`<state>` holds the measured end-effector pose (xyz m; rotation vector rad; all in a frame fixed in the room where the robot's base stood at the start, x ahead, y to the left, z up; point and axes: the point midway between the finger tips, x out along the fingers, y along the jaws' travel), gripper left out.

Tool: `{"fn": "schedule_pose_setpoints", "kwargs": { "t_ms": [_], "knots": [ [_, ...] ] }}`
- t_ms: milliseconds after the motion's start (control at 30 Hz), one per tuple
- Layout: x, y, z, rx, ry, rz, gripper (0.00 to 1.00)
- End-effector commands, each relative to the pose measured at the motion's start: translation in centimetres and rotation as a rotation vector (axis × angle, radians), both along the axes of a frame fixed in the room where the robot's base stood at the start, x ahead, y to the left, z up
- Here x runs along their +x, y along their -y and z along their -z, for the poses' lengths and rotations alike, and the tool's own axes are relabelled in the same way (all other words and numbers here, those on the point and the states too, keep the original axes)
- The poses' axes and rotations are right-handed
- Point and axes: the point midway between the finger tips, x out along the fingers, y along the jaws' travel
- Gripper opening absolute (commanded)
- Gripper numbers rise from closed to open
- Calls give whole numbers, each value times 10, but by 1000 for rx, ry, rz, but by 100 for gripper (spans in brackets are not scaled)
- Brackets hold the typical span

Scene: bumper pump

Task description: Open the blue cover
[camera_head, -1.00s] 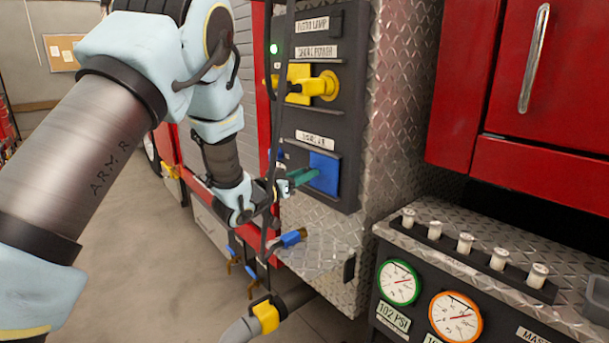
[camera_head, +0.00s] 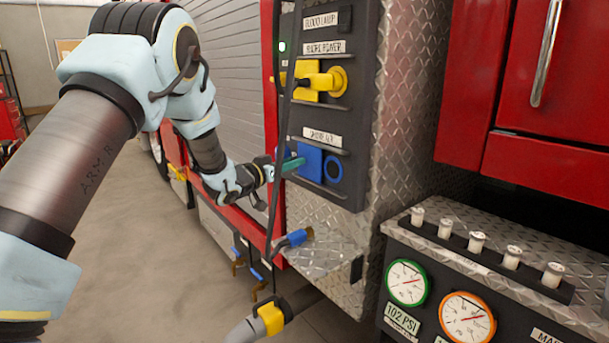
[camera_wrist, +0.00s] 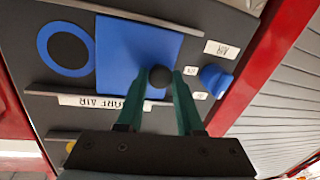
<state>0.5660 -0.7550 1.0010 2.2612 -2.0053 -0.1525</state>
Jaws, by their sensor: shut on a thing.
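The blue cover (camera_head: 309,161) is a flat square plate on the dark panel (camera_head: 335,115), below a white label. To its right in the head view a blue ring with a dark centre (camera_head: 333,169) is exposed. In the wrist view the cover (camera_wrist: 122,58) sits between two rails, with the blue ring (camera_wrist: 66,50) to its left. My gripper (camera_head: 296,163) has green fingers, which also show in the wrist view (camera_wrist: 158,80). They are shut on the cover's round black knob (camera_wrist: 159,76).
A yellow cover and plug (camera_head: 318,80) sit above on the same panel. A dark cable (camera_head: 277,130) hangs in front of the panel's left edge. A blue-ended hose (camera_head: 295,238) lies on the metal ledge below. A blue knob (camera_wrist: 214,80) sits beside the cover.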

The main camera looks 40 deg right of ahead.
Motion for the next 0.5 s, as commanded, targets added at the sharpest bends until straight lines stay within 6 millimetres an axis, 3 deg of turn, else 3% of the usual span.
{"fn": "schedule_pose_setpoints", "kwargs": {
  "t_ms": [100,400,433,500],
  "knots": [
    [13,1,0,-1,0,0,0],
    [14,1,-1,1,0,1,0],
    [14,1,-1,1,0,1,37],
    [14,1,0,1,0,1,45]
  ]
}}
